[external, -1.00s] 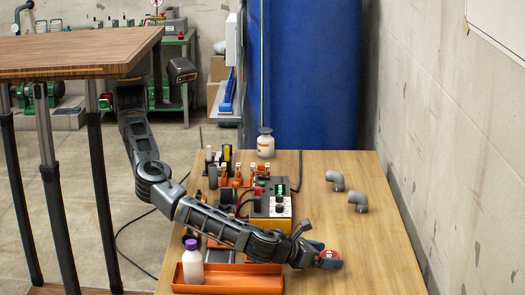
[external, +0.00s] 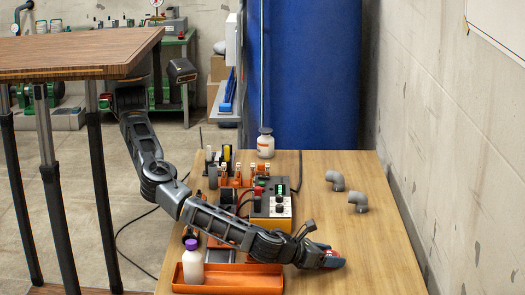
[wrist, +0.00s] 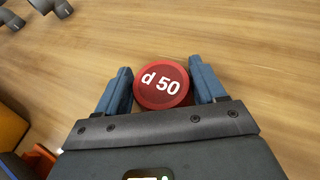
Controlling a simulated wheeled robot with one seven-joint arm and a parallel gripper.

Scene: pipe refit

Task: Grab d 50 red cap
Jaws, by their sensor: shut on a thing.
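The red cap (wrist: 162,86) marked "d 50" sits between the two blue fingers of my gripper (wrist: 162,88) in the wrist view. The fingers are shut on it from both sides, and its lettered face points to the camera. In the external view my gripper (external: 331,260) is low over the front right part of the wooden table. There the cap is mostly hidden by the fingers, with a little red showing. I cannot tell whether the cap touches the table.
Two grey pipe elbows (external: 335,181) (external: 358,202) stand farther back on the table (external: 385,255). An orange tray (external: 228,279) with a purple-capped white bottle (external: 193,263) lies front left. A control box (external: 270,207) is behind my arm. A white jar (external: 265,143) stands at the back.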

